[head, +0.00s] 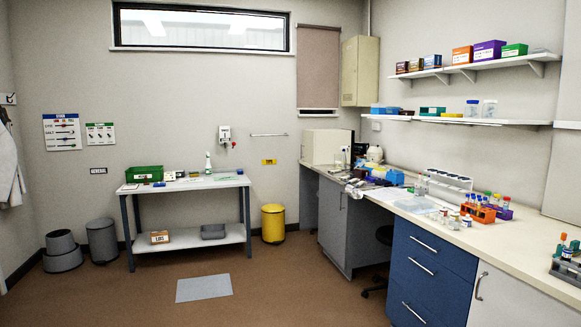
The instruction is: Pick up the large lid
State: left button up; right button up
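Neither of my grippers is in the head view. I cannot make out the large lid for certain. A yellow bin (273,223) with a dark rim stands on the floor right of the white table. A grey bin (102,240) stands at the left by the wall. Small items crowd the long bench (485,245) on the right and are too small to tell whether one is the lid.
A white table (200,186) with a green crate (144,174) and a spray bottle (208,163) stands at the back wall. Orange racks (478,213) sit on the bench. A grey mat (204,288) lies on the open brown floor. Blue drawers (432,262) front the bench.

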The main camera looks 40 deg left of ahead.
aim_at(408, 205)
jog(key=u, duration=0.25)
jog(key=i+j+u, duration=0.3)
jog(key=i, duration=0.15)
jog(key=i+u, duration=0.25)
jog(key=i, duration=0.2)
jog(key=i+u, duration=0.25)
jog(key=i, duration=1.95)
jog(key=i+z, duration=0.1)
jog(key=i, duration=0.45)
jog(key=i+j+z, duration=0.1)
jog(key=i, duration=0.45)
jog(key=i+j+z, duration=0.1)
jog(key=i, duration=0.45)
jog(key=i+j+z, duration=0.1)
jog(key=i+j, duration=0.15)
jog(key=i, duration=0.3)
jog(key=i+j+z, duration=0.2)
jog(key=i, duration=0.15)
jog(key=i+j+z, duration=0.2)
jog(key=i+z, duration=0.1)
jog(key=z, duration=2.2)
jog(key=u, duration=0.65)
